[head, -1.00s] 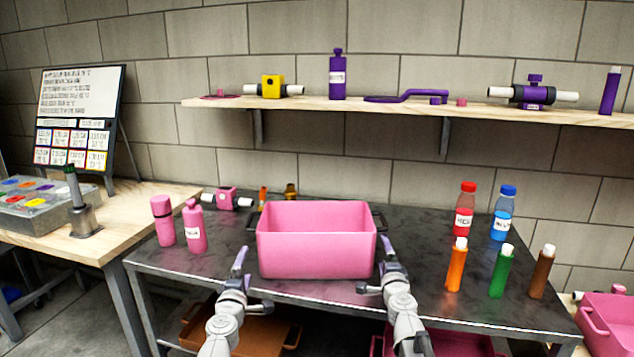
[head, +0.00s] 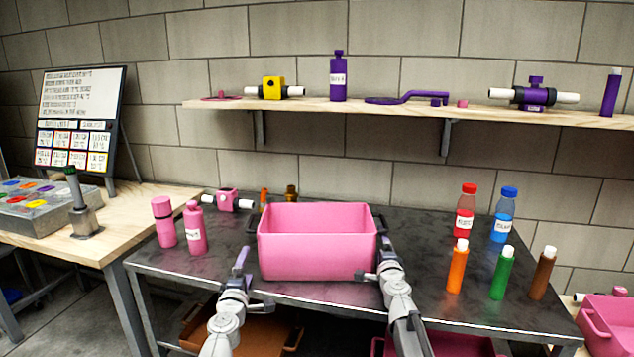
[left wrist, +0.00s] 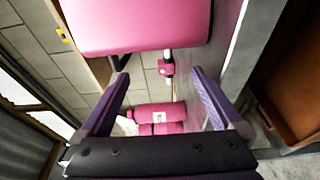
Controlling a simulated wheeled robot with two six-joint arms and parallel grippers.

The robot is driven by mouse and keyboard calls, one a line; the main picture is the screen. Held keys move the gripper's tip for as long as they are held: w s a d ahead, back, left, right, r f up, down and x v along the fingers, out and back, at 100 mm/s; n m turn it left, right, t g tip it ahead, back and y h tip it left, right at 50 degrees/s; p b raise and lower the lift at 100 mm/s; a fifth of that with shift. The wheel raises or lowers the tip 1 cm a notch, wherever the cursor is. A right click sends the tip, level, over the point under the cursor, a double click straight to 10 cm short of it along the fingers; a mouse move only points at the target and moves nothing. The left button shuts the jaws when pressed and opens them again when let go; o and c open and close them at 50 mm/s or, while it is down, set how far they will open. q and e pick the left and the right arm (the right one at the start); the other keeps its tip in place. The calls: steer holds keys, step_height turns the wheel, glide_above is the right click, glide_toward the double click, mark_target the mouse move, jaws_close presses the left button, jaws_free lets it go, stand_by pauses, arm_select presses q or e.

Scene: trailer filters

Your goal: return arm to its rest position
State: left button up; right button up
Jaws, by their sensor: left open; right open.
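My left gripper (head: 245,280) is open and empty in front of the dark table's front edge, left of the pink bin. Its two purple fingers stand wide apart in the left wrist view (left wrist: 160,100), with nothing between them touching. My right gripper (head: 377,262) is at the bin's right front corner; its fingers are partly hidden against the bin, and I cannot tell whether they touch it. The pink bin (head: 318,258) stands upright on the dark table (head: 410,295). Its inside is mostly hidden, and no object shows in it.
Two pink bottles (head: 195,232) and a pink valve piece (head: 228,200) stand left of the bin. Red (head: 465,212), blue (head: 503,218), orange (head: 457,268), green (head: 502,275) and brown (head: 542,275) containers stand at right. A shelf (head: 420,112) runs above. Brown (head: 255,335) and pink bins lie below.

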arm_select(q)
steer(key=shift+s, duration=0.5)
arm_select(e)
steer(key=shift+s, duration=0.3)
arm_select(q)
steer(key=shift+w, duration=0.1)
arm_select(e)
steer(key=s, duration=1.2)
arm_select(q)
steer(key=shift+w, duration=0.1)
arm_select(e)
steer(key=w, duration=1.3)
steer(key=shift+w, duration=0.2)
arm_select(q)
steer(key=w, duration=1.2)
steer(key=shift+w, duration=0.15)
arm_select(e)
steer(key=shift+s, duration=0.4)
arm_select(q)
steer(key=shift+s+d, duration=0.25)
steer(key=shift+d, duration=0.2)
arm_select(e)
steer(key=shift+a, duration=0.45)
arm_select(q)
steer(key=shift+a, duration=0.1)
arm_select(e)
steer(key=shift+d, duration=0.1)
